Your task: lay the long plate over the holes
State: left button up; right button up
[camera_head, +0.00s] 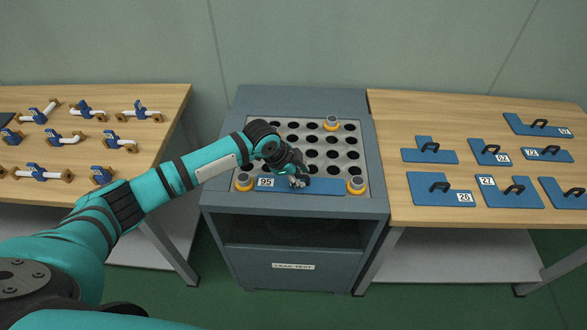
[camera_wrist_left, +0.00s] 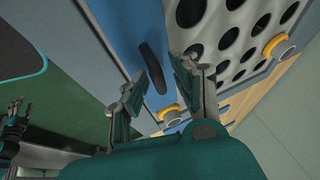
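The long blue plate (camera_head: 325,187), labelled 95, lies along the front edge of the grey panel with round holes (camera_head: 345,161). It sits between two yellow-ringed posts, and rows of holes behind it are uncovered. My left gripper (camera_head: 298,182) is over the plate's middle. In the left wrist view, the open fingers of the left gripper (camera_wrist_left: 157,73) stand on either side of the plate's black handle (camera_wrist_left: 153,68), with gaps showing. A small dark jointed shape at the left edge of that view looks like my right gripper (camera_wrist_left: 14,125); its fingers are too small to read.
Yellow-ringed posts stand at the front left (camera_head: 244,181), front right (camera_head: 356,185) and back (camera_head: 332,123) of the panel. The right table (camera_head: 480,113) holds several blue plates with handles. The left table (camera_head: 150,92) holds several pipe pieces with blue valves.

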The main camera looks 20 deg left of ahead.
pick_arm(q)
jog(key=v, duration=1.1)
jog(key=shift+s+r+b, duration=0.15)
jog(key=shift+r+b, duration=0.05)
jog(key=shift+b, duration=0.2)
jog(key=shift+a, duration=0.1)
